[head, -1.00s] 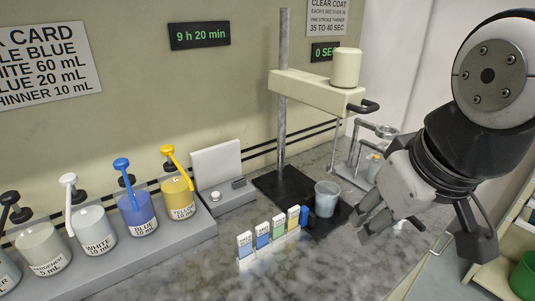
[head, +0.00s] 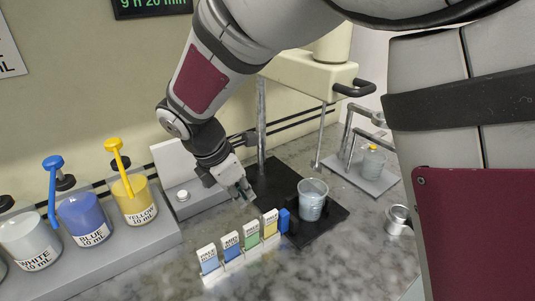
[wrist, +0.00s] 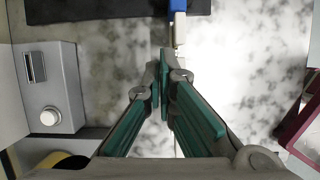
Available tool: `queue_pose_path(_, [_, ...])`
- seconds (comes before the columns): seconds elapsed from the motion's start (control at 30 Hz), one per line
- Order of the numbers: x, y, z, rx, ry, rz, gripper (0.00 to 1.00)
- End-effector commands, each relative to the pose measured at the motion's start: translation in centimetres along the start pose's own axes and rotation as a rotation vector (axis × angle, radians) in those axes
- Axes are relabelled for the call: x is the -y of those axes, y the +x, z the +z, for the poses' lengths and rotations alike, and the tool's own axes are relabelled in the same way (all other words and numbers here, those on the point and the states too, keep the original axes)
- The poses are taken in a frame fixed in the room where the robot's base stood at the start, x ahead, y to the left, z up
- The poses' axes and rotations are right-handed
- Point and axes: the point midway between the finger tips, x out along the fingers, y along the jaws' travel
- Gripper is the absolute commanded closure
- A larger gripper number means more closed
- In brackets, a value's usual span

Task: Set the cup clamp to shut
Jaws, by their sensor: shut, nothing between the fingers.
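The cup (head: 312,200), grey and translucent, stands upright on the black mixer base (head: 268,180) under the cream mixer head (head: 305,72). A small blue block (head: 284,221) sits at the base's front edge, left of the cup. It looks like the cup clamp's handle, but I cannot tell how the clamp is set. The blue block also shows at the top of the wrist view (wrist: 179,5). My gripper (head: 245,192) is shut and empty, left of the cup and above the counter behind the cards. Its fingertips (wrist: 163,62) meet in the wrist view, short of the blue block.
A row of sample cards (head: 242,243) stands in front of my gripper. A grey device with a white knob (head: 183,196) is to its left, beside the paint pump bottles (head: 133,203). A small metal cup (head: 398,220) and a stand (head: 365,175) are at right.

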Motion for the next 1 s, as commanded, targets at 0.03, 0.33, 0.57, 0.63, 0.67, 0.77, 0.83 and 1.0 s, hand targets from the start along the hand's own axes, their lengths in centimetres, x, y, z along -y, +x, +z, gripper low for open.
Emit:
queue_pose_path(0.03, [-0.3, 0.3, -0.4, 0.005, -0.022, -0.001, 1.00])
queue_pose_path(0.33, [-0.3, 3.5, -0.6, 0.008, -0.037, -0.006, 1.00])
queue_pose_path(0.57, [-0.2, 8.0, -0.5, 0.009, -0.036, -0.007, 1.00])
queue_pose_path(0.63, [-0.3, 9.4, -0.5, 0.008, -0.036, -0.006, 1.00])
queue_pose_path(0.67, [-0.3, 10.0, -0.5, 0.008, -0.035, -0.006, 1.00])
queue_pose_path(0.77, [-0.3, 10.8, 0.7, 0.007, -0.031, -0.003, 1.00])
queue_pose_path(0.83, [-0.3, 11.1, 1.6, 0.008, -0.030, -0.003, 1.00])
queue_pose_path(1.0, [-0.5, 11.7, 2.9, 0.006, -0.032, -0.002, 1.00])
